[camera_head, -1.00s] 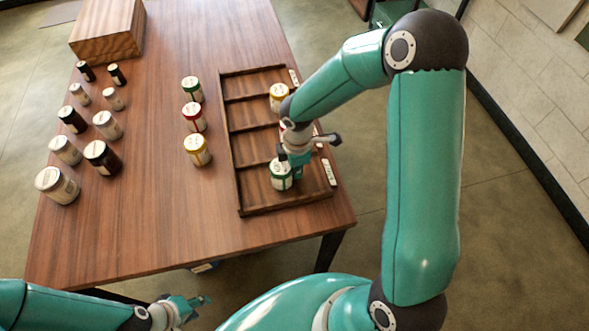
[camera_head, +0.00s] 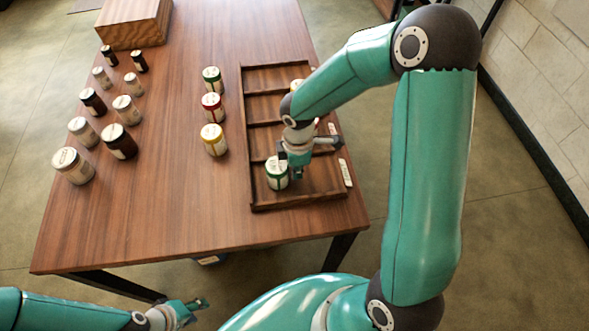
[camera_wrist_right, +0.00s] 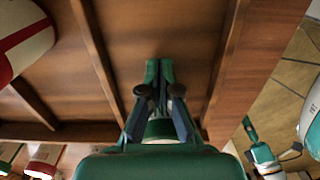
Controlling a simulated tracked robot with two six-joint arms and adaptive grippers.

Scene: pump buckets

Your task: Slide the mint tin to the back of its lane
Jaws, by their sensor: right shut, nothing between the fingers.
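The mint tin, taken as the white tin with green bands (camera_head: 277,173), stands upright in the nearest lane of the wooden tray (camera_head: 256,190), close to the lane's left end. My right gripper (camera_head: 297,173) is shut and empty, low in that lane at the tin's right side. It looks to be touching the tin, but I cannot be sure. The right wrist view shows its closed fingers (camera_wrist_right: 160,72) over the brown lane floor; I cannot clearly make out the tin there. My left gripper (camera_head: 192,308) is at the bottom of the head view, away from the table; its jaw state is unclear.
Three tins stand in a column left of the tray, including a red one (camera_head: 212,107). Several jars and a wooden box (camera_head: 133,24) are farther left.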

